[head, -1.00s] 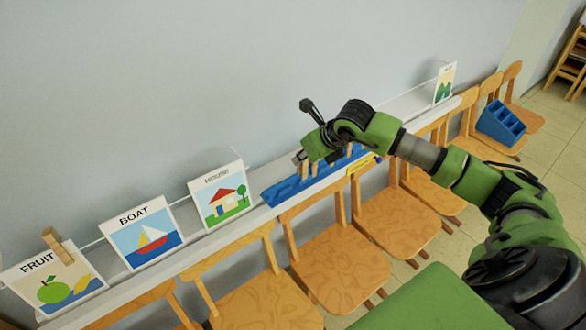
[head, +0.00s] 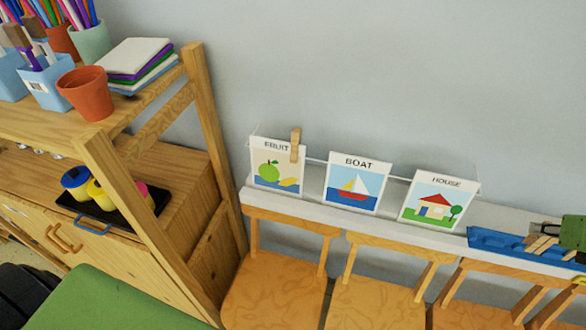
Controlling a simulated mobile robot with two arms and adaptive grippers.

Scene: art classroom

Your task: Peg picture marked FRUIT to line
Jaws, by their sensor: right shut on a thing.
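The picture marked FRUIT (head: 276,171), with a green apple and yellow fruit, stands at the left end of a white ledge. A wooden clothes peg (head: 296,144) is at its top right corner, by the thin line (head: 400,178). The BOAT picture (head: 357,183) and HOUSE picture (head: 438,202) stand to its right. A blue tray (head: 490,240) on the ledge holds wooden pegs (head: 541,246). My left gripper is out of view.
Wooden chairs (head: 275,285) line the front of the ledge. The wall above the line is clear.

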